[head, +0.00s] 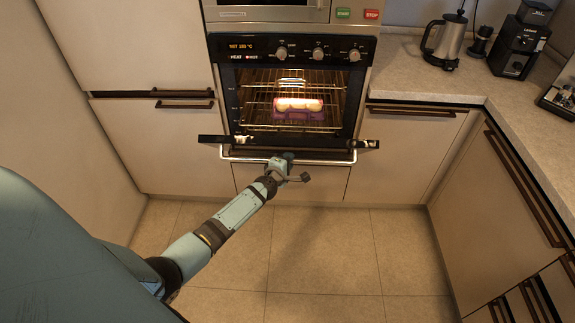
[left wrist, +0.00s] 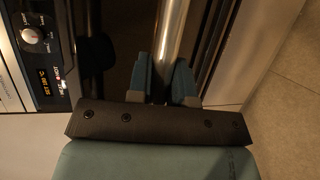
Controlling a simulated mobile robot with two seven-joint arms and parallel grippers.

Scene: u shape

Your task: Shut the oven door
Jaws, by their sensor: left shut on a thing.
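The oven (head: 290,90) is set in the cabinets, its lit inside in plain view with wire racks. The oven door is lowered open, and its silver handle bar (head: 240,157) runs across the front below the opening. My left gripper (head: 284,163) is at the middle of this handle. In the left wrist view the blue fingers of my left gripper (left wrist: 167,75) lie on both sides of the silver handle bar (left wrist: 174,30), shut on it. My right gripper is in neither view.
Something with rounded light tops in a purple-red holder (head: 297,107) sits on an oven rack. A kettle (head: 445,40) and a black coffee machine (head: 518,45) stand on the right counter (head: 425,75). The tiled floor (head: 325,245) before the oven is clear.

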